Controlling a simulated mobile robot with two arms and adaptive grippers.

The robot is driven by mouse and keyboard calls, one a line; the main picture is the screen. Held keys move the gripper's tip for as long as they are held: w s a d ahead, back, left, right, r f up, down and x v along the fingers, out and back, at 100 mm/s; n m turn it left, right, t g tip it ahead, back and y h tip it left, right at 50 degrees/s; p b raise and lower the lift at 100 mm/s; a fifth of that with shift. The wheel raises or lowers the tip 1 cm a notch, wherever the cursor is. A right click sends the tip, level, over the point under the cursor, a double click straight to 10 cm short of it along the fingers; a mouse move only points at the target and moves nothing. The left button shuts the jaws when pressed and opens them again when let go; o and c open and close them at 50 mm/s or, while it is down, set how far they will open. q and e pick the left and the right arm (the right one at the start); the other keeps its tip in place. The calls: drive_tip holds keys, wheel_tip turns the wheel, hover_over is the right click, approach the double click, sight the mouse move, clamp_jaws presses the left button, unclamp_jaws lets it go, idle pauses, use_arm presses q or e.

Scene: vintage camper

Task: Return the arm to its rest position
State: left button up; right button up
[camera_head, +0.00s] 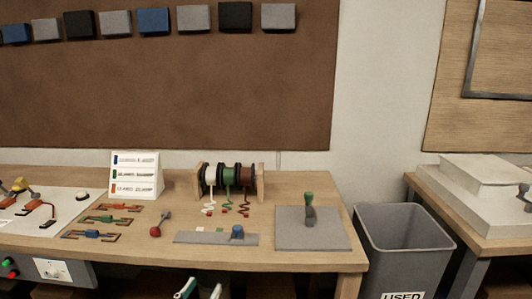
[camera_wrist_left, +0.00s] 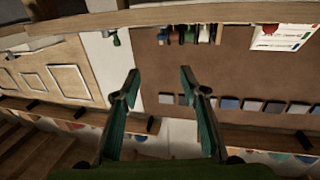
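My left gripper (camera_head: 202,286) shows at the bottom edge of the head view, in front of and below the workbench's front edge. Only its two fingertips show there, apart from each other. In the left wrist view the left gripper (camera_wrist_left: 159,76) is open, its two green fingers spread with nothing between them. The rest of the left arm is out of the head view. My right gripper is in neither view.
The workbench (camera_head: 285,262) holds a spool rack (camera_head: 258,183), a white label stand (camera_head: 136,178), and a grey mat (camera_head: 330,238) with a green-handled tool (camera_head: 309,208). A grey bin (camera_head: 405,265) stands right of the bench. Free space lies in front of the bench.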

use_arm(q)
drive_tip(key=s+a+f+g+y, duration=0.1)
drive_tip(key=s+a+f+g, duration=0.2)
drive_tip(key=f, duration=1)
drive_tip(key=s+f+n+g+y, duration=0.15)
drive_tip(key=s+f, duration=0.35)
drive_tip(key=f, duration=0.7)
drive_tip(key=s+a+f+m+g+y, duration=0.1)
drive_tip(key=s+a+f+g, duration=0.15)
drive_tip(key=f, duration=1.05)
drive_tip(key=s+a+f+g, duration=0.2)
drive_tip(key=s+f+g, duration=0.3)
drive_tip(key=s+f, duration=1.3)
drive_tip(key=s+f+g, duration=0.2)
drive_tip(key=s, duration=0.8)
drive_tip(key=s+f+g+y, duration=0.1)
drive_tip(key=s+f+g, duration=0.1)
drive_tip(key=s, duration=0.9)
drive_tip(key=shift+s+a+f, duration=0.15)
drive_tip(key=shift+a+f, duration=0.1)
drive_tip(key=shift+a, duration=0.2)
